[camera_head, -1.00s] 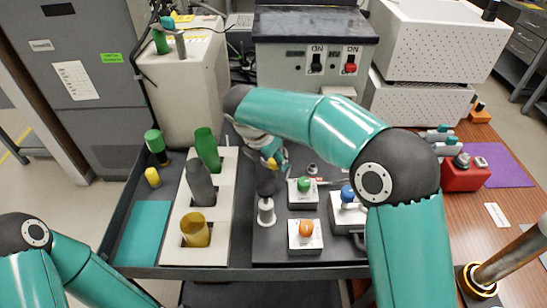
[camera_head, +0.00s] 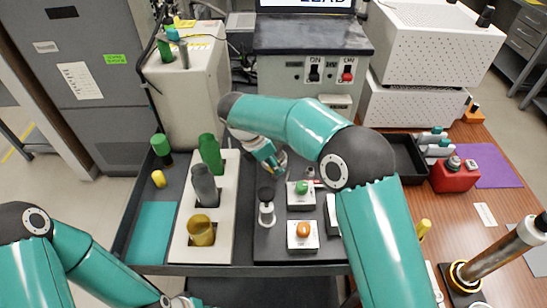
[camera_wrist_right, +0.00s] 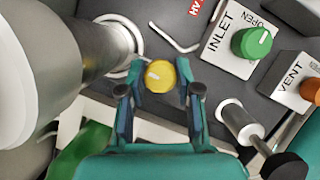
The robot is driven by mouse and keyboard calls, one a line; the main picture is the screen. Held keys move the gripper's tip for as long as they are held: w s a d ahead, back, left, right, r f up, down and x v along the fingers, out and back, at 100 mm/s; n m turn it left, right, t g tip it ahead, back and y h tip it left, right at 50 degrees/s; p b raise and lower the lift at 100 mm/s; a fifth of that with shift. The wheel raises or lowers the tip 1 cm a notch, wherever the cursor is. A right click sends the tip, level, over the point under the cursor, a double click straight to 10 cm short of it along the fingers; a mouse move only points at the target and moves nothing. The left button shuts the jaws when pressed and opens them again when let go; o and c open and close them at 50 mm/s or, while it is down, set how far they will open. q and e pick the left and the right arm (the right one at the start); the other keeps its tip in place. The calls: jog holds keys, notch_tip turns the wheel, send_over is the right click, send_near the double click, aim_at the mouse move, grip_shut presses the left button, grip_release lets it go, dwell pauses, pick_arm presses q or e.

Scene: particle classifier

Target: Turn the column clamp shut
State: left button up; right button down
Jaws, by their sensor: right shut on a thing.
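In the right wrist view, a round yellow knob (camera_wrist_right: 160,75) with a pale mark on top sits between the two fingers of my right gripper (camera_wrist_right: 158,95). I take this knob to be the column clamp's; the rest of the clamp is hidden. The gripper is shut on it, one finger on each side. A large pale grey cylinder (camera_wrist_right: 30,75) stands left of it, beside a pale ring (camera_wrist_right: 125,40). In the head view, my right gripper (camera_head: 270,158) is over the back of the dark panel (camera_head: 262,245), and the knob is hard to make out.
Close by are the green INLET knob (camera_wrist_right: 252,43), the orange VENT knob (camera_wrist_right: 312,90) and a black-ended plunger (camera_wrist_right: 240,120). A white rack (camera_head: 222,225) with several coloured tubes stands left. A brown and metal column (camera_head: 500,248) leans at the right.

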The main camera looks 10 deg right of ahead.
jog(key=c, duration=0.8)
grip_release()
jog(key=shift+r, duration=0.15)
jog(key=v, duration=1.1)
jog(key=shift+a+r, duration=0.3)
jog(key=shift+s+f, duration=0.1)
jog(key=shift+s, duration=0.05)
